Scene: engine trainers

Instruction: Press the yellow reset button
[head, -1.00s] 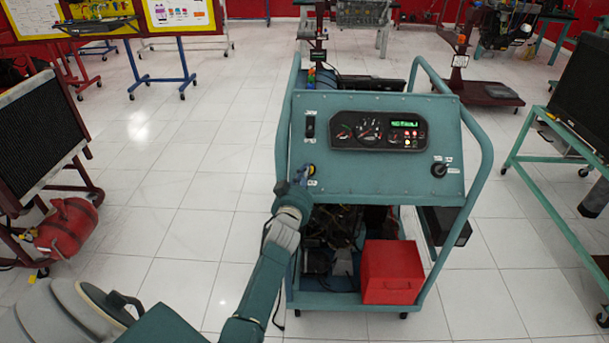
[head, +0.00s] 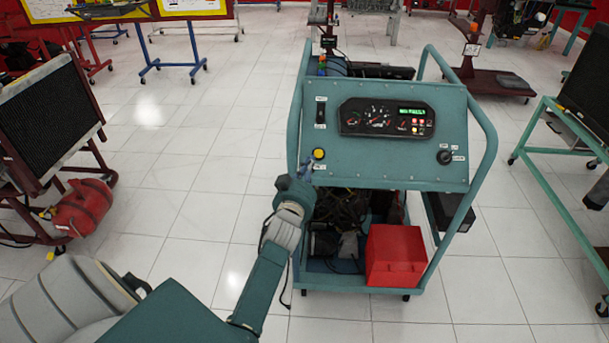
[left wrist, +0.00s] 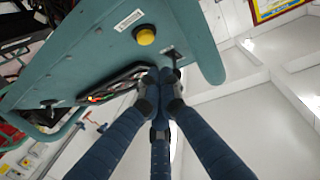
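The yellow reset button (head: 318,153) is a round knob at the lower left of the teal engine trainer's panel (head: 385,165). It also shows in the left wrist view (left wrist: 145,36), clear of the fingers, beside a white label. My left gripper (head: 307,178) is just below and left of the button in the head view, apart from it in the picture. In the left wrist view my left gripper's fingertips (left wrist: 160,82) are together, with nothing seen between them. They overlap the panel near a black switch (left wrist: 172,55). My right gripper is not in view.
The panel carries a gauge cluster (head: 386,118), a rocker switch (head: 320,112) and a black key switch (head: 445,157). A red box (head: 395,255) sits on the trainer's lower shelf. A red tank (head: 82,208) and radiator stand are at left. A green-framed stand (head: 548,150) is at right.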

